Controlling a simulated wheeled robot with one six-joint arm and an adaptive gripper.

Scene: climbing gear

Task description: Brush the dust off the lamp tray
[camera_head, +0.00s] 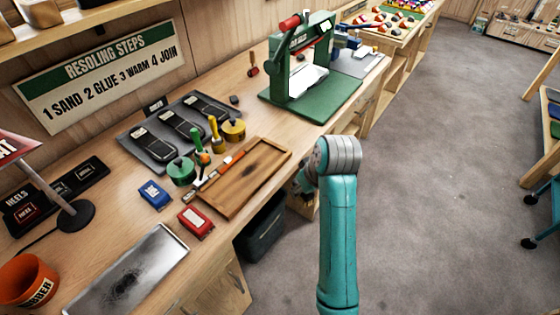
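A shallow metal tray (160,254) lies at the front left of the bench, with a dark patch of dust on its middle. It is near the base of a stand with a red sign (14,148) that ends in "AT". A wooden tray (232,208) lies further right, with a small dark smudge on its floor. A slim tool with an orange part (234,158), perhaps a brush, lies along the wooden tray's left edge; its type is unclear. My teal arm stands right of the bench, its elbow near the bench edge. My gripper cannot be made out behind the arm.
Blue (154,195) and red (195,221) blocks lie between the trays. Green (181,170) and yellow (233,129) pots and a dark shoe-sole mat (150,150) stand behind. An orange pot (28,282) is far left. A green press (305,70) stands beyond.

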